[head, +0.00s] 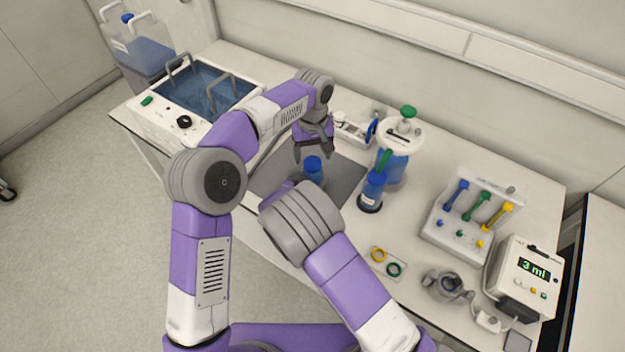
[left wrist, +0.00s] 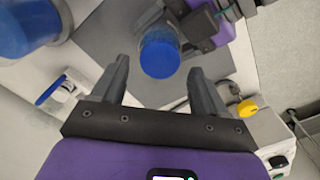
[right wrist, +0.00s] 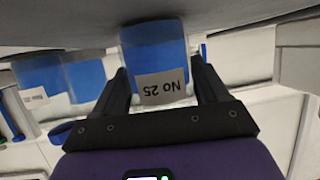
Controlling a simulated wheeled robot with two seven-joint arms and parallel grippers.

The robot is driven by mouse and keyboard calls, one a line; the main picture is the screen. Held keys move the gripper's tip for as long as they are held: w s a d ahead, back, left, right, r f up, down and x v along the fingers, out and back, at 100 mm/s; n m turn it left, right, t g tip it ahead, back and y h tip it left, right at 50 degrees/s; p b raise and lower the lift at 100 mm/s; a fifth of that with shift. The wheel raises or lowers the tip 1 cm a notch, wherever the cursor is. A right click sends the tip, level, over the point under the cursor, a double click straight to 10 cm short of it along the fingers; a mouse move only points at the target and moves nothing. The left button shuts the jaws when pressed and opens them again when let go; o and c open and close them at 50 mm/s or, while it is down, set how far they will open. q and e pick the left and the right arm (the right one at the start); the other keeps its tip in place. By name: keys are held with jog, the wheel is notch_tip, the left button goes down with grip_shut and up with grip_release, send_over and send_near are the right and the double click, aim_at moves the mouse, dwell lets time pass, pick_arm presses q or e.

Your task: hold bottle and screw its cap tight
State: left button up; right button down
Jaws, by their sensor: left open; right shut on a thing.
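The bottle (head: 314,178) has a blue cap (head: 313,163) and stands upright over the grey mat (head: 345,178). In the right wrist view the bottle's label, "No 25" (right wrist: 161,86), appears upside down between the fingers. My right gripper (right wrist: 159,68) is shut on the bottle; in the head view it is mostly hidden behind my arm. My left gripper (head: 314,150) is open, pointing down above the cap. In the left wrist view the cap (left wrist: 160,54) lies between the open fingertips, with gaps on both sides. I cannot tell how tight the cap is.
A blue bottle (head: 374,186) on a dark base and a vessel with a white lid (head: 400,134) stand just right of the mat. A water bath (head: 200,86) is at the left. A valve block (head: 470,222), a display box (head: 530,277) and rings (head: 378,255) occupy the right.

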aim_at(312, 177)
pick_arm(q)
jog(key=shift+f, duration=1.5)
